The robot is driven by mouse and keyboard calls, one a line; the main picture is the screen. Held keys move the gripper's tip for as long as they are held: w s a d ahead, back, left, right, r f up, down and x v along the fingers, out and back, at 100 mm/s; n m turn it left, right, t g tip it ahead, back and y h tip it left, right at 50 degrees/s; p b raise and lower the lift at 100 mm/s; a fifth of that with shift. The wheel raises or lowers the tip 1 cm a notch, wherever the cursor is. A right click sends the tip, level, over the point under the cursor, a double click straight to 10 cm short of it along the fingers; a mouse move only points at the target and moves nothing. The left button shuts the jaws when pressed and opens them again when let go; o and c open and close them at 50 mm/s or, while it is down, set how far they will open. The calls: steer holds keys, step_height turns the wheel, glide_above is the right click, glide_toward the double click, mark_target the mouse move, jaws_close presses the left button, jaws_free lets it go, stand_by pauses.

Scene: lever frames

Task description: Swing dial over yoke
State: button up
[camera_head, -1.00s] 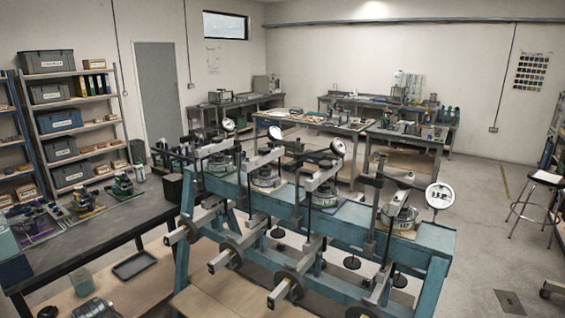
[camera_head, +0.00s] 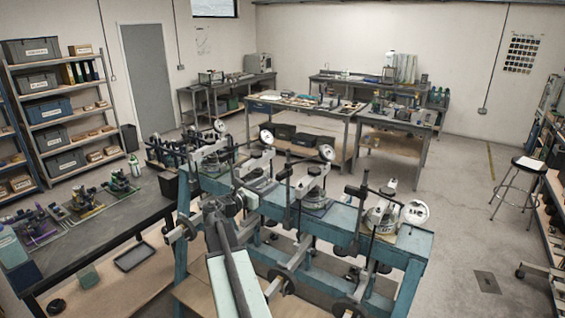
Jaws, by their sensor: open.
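A blue-green bench frame (camera_head: 330,232) carries several lever stations in a row. Each has a round white dial on an arm beside a metal yoke-like fixture. The dials are the far-left dial (camera_head: 219,126), a second dial (camera_head: 266,136), a third dial (camera_head: 326,152) and the near-right dial (camera_head: 415,212). The near-right fixture (camera_head: 382,217) stands just left of its dial. Which dial is meant, I cannot tell. My gripper (camera_head: 236,203) is open at the end of my arm, over the left part of the frame. My arm and the levers partly hide its fingers and the nearby station.
A dark workbench (camera_head: 110,228) with several small devices stands at the left. Long levers with round weights (camera_head: 283,281) stick out along the frame's near side. Shelves (camera_head: 60,100) and tables (camera_head: 300,105) stand behind. Open floor and a stool (camera_head: 525,172) are at the right.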

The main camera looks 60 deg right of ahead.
mark_target(277, 175)
steer(key=shift+s+d+r, duration=0.15)
steer(key=shift+d+r, duration=0.1)
steer(key=shift+r, duration=0.15)
steer(key=d, duration=0.7)
steer(key=shift+s+d+f, duration=0.1)
steer(key=shift+s+d, duration=0.25)
jaws_close()
stand_by(0.7)
